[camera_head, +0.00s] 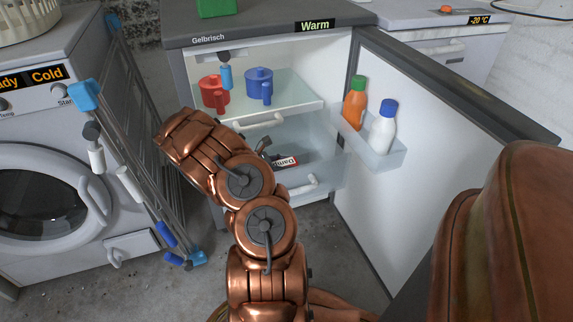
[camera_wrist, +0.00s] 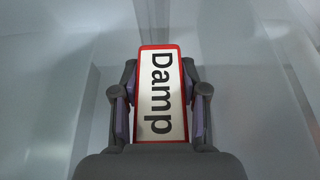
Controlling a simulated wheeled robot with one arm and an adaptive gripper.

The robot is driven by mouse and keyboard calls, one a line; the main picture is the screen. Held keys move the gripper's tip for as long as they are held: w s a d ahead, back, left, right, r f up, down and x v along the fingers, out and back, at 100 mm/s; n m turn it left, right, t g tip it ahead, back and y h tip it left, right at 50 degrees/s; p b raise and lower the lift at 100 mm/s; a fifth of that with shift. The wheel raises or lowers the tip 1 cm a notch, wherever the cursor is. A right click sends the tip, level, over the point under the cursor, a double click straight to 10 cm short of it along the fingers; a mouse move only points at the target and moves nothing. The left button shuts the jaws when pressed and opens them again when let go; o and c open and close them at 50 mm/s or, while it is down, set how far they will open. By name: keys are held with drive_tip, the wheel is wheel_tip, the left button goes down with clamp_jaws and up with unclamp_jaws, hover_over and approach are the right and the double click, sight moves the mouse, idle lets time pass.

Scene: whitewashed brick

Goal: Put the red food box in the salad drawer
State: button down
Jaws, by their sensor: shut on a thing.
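The red food box (camera_wrist: 160,92) has a red rim and a white face reading "Damp". My gripper (camera_wrist: 160,100) is shut on it, one finger at each long side. In the head view the box (camera_head: 286,161) shows in the lower part of the open fridge, below the glass shelf, with my gripper (camera_head: 266,150) beside it. A clear salad drawer with a white handle (camera_head: 303,187) is at the fridge bottom. My arm hides part of it, so I cannot tell whether the box is inside it or above it.
The fridge door (camera_head: 440,125) stands open at right, its rack holding an orange bottle (camera_head: 355,102) and a white bottle (camera_head: 382,128). A red mug (camera_head: 213,93) and a blue pot (camera_head: 259,85) stand on the shelf. A drying rack (camera_head: 140,150) and washing machine (camera_head: 50,215) are at left.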

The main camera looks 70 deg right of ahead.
drive_tip(key=shift+f, duration=0.1)
drive_tip(key=c, duration=0.6)
unclamp_jaws()
drive_tip(key=shift+r, duration=0.25)
drive_tip(key=shift+r+p+v, duration=0.2)
drive_tip(key=shift+p+v, duration=0.85)
drive_tip(key=shift+v, duration=2)
drive_tip(key=shift+r+p+v, duration=0.2)
drive_tip(key=shift+p+v, duration=0.85)
drive_tip(key=shift+v, duration=2.05)
drive_tip(key=shift+s+d, duration=0.1)
drive_tip(key=shift+d, duration=0.05)
